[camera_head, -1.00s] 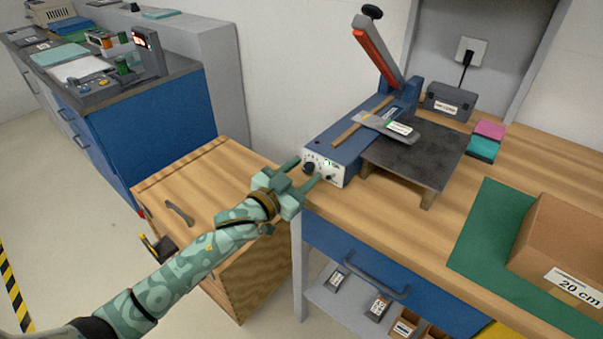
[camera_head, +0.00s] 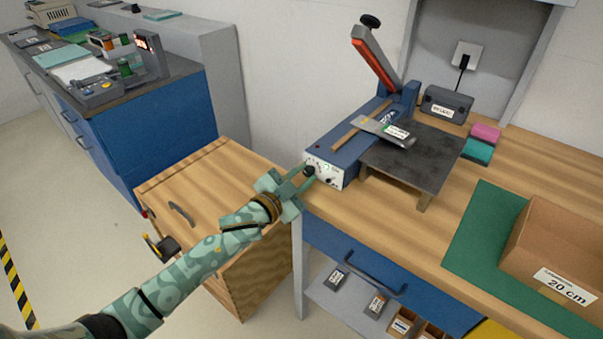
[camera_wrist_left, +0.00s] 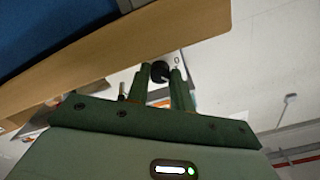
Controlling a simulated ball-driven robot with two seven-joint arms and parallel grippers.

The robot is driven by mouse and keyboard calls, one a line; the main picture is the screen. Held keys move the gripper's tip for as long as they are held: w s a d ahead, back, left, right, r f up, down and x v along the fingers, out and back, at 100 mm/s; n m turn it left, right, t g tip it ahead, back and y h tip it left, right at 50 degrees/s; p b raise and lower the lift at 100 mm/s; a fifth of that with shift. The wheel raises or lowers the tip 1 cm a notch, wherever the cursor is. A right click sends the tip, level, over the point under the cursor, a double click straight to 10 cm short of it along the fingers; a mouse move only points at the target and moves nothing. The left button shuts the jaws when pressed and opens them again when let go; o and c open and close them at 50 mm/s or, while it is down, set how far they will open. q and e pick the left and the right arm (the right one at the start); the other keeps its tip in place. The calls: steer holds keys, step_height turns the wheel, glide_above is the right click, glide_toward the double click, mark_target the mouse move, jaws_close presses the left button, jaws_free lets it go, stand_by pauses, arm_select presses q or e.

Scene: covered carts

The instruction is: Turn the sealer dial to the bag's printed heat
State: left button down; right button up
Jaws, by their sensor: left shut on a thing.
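The blue heat sealer (camera_head: 345,152) stands on the wooden bench with its red-edged lever arm raised. My left gripper (camera_head: 306,174) reaches the panel from the left, shut on the dial. In the left wrist view the black dial (camera_wrist_left: 159,71) sits between the two green fingertips (camera_wrist_left: 161,78). A grey bag (camera_head: 383,131) with a white label lies across the sealer and the dark plate; its print is too small to read. My right gripper is out of view.
The dark plate (camera_head: 425,160) stands right of the sealer. A dark box (camera_head: 446,104), pink and teal pads, a green mat (camera_head: 484,238) and a cardboard box (camera_head: 560,245) are farther right. A wooden cart (camera_head: 215,180) stands below my left arm.

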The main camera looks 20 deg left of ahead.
arm_select(q)
steer(key=shift+m+p, duration=0.35)
steer(key=shift+m, duration=0.65)
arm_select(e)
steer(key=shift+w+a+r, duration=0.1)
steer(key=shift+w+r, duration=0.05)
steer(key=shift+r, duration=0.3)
arm_select(q)
steer(key=c, duration=1.2)
jaws_free()
steer(key=shift+s, duration=0.1)
steer(key=p+v, duration=0.3)
steer(key=v, duration=1.3)
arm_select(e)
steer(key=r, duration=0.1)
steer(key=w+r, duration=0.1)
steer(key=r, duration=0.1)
arm_select(q)
steer(key=shift+s, duration=0.1)
